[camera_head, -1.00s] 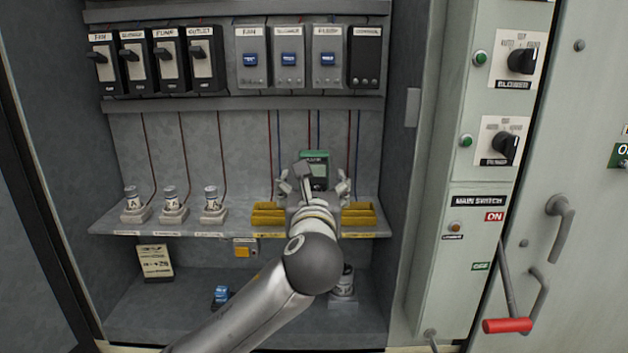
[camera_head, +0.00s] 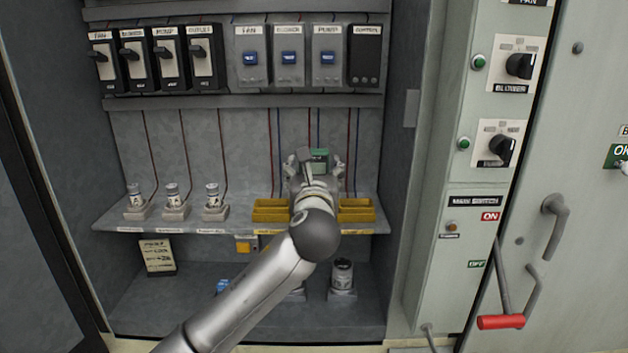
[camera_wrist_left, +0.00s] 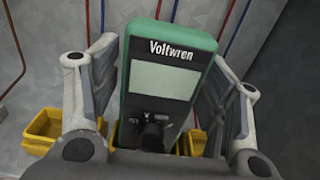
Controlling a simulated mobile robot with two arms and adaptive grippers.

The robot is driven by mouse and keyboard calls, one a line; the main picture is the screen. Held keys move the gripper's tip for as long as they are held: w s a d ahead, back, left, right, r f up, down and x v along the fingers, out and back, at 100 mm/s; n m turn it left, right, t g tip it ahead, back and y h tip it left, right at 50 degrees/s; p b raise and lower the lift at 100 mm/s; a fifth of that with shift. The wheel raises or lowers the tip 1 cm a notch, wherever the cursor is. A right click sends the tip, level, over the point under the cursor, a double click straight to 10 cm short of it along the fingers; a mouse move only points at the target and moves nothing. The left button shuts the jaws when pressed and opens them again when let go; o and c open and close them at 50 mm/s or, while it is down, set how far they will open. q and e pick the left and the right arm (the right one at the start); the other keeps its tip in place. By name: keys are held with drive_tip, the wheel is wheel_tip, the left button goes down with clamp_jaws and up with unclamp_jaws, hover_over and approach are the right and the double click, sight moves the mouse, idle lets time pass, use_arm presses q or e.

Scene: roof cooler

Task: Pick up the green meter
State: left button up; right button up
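The green meter (camera_head: 320,156) stands at the back of the cabinet shelf (camera_head: 235,228), between two yellow bins, partly hidden by my left gripper (camera_head: 315,168). In the left wrist view the meter (camera_wrist_left: 165,75) is upright and slightly tilted, with a grey screen, a "Voltwren" label and a dark knob. My left gripper (camera_wrist_left: 165,95) has its fingers on either side of the meter, spread apart and close to its edges. I see no clear grip on it. My right gripper is not in view.
Yellow bins (camera_head: 270,212) and (camera_head: 357,212) flank the meter on the shelf. Several small fuse-like parts (camera_head: 173,200) stand on the left of the shelf. Red and blue wires run down the back wall. A ledge (camera_head: 245,102) with switches above it crosses over the shelf.

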use_arm(q)
drive_tip(key=c, duration=1)
drive_tip(key=shift+r, duration=0.2)
